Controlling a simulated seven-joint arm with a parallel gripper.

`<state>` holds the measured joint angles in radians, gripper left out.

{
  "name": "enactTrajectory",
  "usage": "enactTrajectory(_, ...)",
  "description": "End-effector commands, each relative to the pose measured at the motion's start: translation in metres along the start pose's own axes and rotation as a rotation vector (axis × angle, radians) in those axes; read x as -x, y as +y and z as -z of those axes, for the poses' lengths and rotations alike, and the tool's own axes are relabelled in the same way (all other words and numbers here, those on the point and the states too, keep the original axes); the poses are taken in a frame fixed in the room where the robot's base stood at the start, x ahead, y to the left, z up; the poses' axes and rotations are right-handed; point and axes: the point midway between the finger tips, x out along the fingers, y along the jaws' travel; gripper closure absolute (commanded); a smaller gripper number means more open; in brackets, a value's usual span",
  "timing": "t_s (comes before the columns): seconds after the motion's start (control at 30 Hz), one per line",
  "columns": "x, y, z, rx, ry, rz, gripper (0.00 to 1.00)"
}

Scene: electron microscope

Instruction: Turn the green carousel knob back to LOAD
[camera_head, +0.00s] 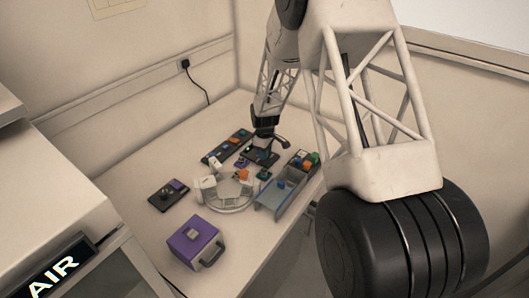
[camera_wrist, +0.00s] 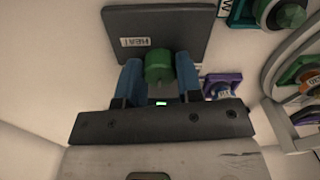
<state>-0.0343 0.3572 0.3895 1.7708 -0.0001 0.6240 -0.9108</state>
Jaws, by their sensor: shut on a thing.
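In the wrist view a green knob (camera_wrist: 158,66) sits between the two blue fingertips of my gripper (camera_wrist: 159,80). The fingers are shut on its sides. Behind it is a dark square plate (camera_wrist: 185,28) with a small label (camera_wrist: 135,42) that seems to read HEAT; I cannot make out a LOAD mark. In the head view my gripper (camera_head: 265,137) is low over the dark plate (camera_head: 262,156) at the back of the table, and the knob is too small to make out. A pale ring-shaped carousel (camera_head: 230,207) stands in front of it.
Another green knob (camera_wrist: 291,14) is at the upper right in the wrist view, and a purple tag (camera_wrist: 222,85) is beside my right finger. In the head view a purple case (camera_head: 190,238), a dark box (camera_head: 160,197), and a blue-grey tray (camera_head: 268,196) stand around the carousel. The table's left rear is clear.

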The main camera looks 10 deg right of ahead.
Motion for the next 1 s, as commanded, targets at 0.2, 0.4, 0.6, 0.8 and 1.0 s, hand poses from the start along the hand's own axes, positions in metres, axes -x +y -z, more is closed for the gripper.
enactTrajectory(0.2,0.0006,0.0002,0.0009,0.081,0.001,-0.001,0.91)
enactTrajectory(0.4,0.0007,0.0002,0.001,0.103,0.001,-0.001,0.91)
enactTrajectory(0.6,0.0007,0.0002,0.001,0.103,0.001,-0.001,0.91)
enactTrajectory(0.8,0.0006,0.0001,0.0009,0.103,0.001,-0.001,0.52)
enactTrajectory(1.0,0.0003,0.0,0.0005,0.102,0.0,0.0,0.42)
